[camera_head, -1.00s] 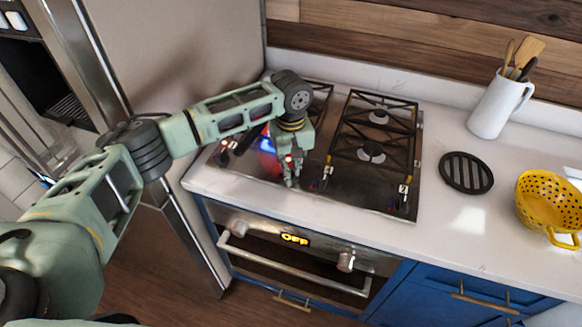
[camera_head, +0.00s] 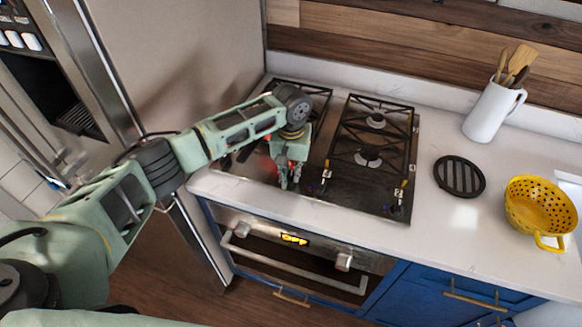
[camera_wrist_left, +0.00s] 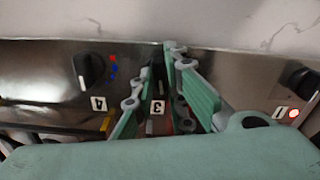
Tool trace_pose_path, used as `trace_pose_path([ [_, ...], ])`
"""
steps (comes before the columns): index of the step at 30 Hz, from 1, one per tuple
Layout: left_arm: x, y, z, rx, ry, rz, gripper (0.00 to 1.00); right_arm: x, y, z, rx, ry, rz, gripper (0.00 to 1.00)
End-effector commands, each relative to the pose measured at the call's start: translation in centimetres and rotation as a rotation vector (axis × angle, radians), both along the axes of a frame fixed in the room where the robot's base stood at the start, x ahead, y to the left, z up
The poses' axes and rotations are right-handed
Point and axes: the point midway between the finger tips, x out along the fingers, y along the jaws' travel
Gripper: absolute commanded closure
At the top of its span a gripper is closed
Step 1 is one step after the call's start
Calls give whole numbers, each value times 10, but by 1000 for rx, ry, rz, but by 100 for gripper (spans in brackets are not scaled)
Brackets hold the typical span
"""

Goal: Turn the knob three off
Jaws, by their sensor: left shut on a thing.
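My left gripper (camera_head: 288,182) reaches down at the front left of the black stovetop (camera_head: 345,192). In the left wrist view its green fingers (camera_wrist_left: 160,85) stand on both sides of the label 3 (camera_wrist_left: 157,107). They are shut on knob three, a dark shape between them that is mostly hidden, so I cannot read its angle. Knob four (camera_wrist_left: 90,70), black, stands to the left in that view, with the label 4 (camera_wrist_left: 98,103) and small blue and red marks beside it. Another black knob (camera_wrist_left: 302,82) is at the right, near a label 1 and a lit red spot.
Black grates (camera_head: 372,130) cover the burners. A black round trivet (camera_head: 459,176), a yellow colander (camera_head: 540,207) and a white utensil jug (camera_head: 490,112) stand on the right counter. A steel fridge (camera_head: 190,60) is close on the left. The oven handle (camera_head: 290,270) runs below.

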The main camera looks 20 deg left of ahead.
Motion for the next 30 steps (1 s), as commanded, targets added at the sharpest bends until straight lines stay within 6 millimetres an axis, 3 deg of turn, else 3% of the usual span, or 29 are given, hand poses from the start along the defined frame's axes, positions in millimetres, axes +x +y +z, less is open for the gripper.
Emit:
trace_pose_path([
  [12, 0, 0, 2, -1, 0, -182, 100, 1, 0, 15, 0, -1, -1, 60],
  [27, 1, 0, 1, 1, -3, -205, 100, 1, 3, 15, 3, 0, -2, 60],
  [28, 1, 0, 1, 1, -3, -205, 86, 1, 3, 15, 3, 0, -2, 60],
  [30, 1, 0, 1, 1, -2, -204, 80, 1, 3, 15, 3, 0, -2, 60],
])
